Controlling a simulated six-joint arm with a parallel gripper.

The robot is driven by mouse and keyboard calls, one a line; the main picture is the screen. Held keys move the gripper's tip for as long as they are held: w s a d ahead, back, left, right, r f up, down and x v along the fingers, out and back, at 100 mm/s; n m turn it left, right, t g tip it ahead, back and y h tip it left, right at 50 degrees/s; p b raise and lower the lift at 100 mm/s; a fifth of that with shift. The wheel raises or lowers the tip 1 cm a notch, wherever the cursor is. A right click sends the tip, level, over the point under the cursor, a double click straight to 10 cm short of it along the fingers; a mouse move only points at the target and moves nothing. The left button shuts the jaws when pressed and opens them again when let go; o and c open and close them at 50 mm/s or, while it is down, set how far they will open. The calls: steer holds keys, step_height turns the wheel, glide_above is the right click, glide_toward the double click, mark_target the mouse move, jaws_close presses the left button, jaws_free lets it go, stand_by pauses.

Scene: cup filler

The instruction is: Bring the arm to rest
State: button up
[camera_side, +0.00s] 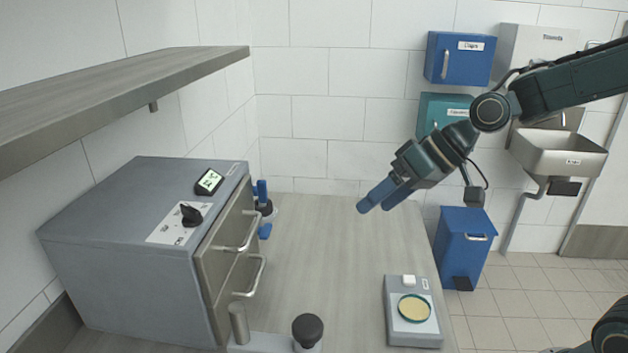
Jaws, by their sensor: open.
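My gripper (374,203) hangs in the air above the far right part of the table, with its blue fingers pointing down and to the left. It is open, with nothing seen between the fingers. My arm reaches in from the upper right edge of the picture. The fingers are apart from every object on the table.
A grey cabinet (120,245) with two handled drawers stands at left under a shelf (120,85). A device with a round yellow dish (414,308) sits at front right. A black knob (307,328) stands at the front edge. The table middle (330,260) is clear.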

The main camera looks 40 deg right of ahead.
steer(key=s+d+r+h, duration=0.1)
steer(key=s+d+h, duration=0.2)
steer(key=s, duration=0.6)
steer(key=s+d+r+m+h, duration=0.1)
steer(key=s+d+h, duration=0.1)
steer(key=s+d, duration=0.3)
steer(key=s, duration=0.4)
steer(key=shift+s+r+h, duration=0.2)
steer(key=shift+s+h, duration=0.2)
